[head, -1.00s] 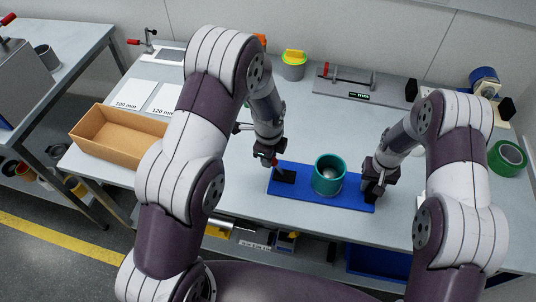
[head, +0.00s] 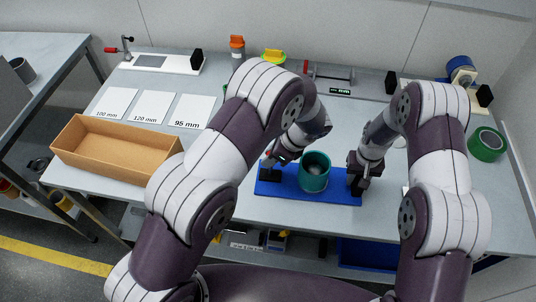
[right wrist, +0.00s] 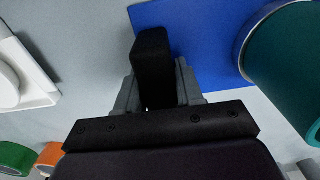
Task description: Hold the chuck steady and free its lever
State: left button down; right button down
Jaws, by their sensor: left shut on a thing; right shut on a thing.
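The chuck has a blue base plate (head: 282,188) on the grey bench, with a teal ring (head: 314,174) standing upright on it. A dark block (head: 268,173) sits at the plate's left end, below a small red-tipped lever (head: 269,153). My left gripper (head: 275,160) is shut there, apparently on the lever; its fingers are small and partly hidden. My right gripper (head: 358,180) is shut at the plate's right end, on a dark block. In the right wrist view, this black block (right wrist: 152,65) stands between grey jaw parts, beside the blue plate (right wrist: 185,40) and teal ring (right wrist: 290,65).
An open cardboard box (head: 112,160) stands at left, before white cards marked 100, 120 and 95 mm (head: 190,112). A gauge fixture (head: 345,80) is at the back, and a green tape roll (head: 487,144) at right. Bench in front of the plate is clear.

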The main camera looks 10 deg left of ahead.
dwell(0.3)
pick_arm(q)
jog(key=c, duration=0.9)
grip_release()
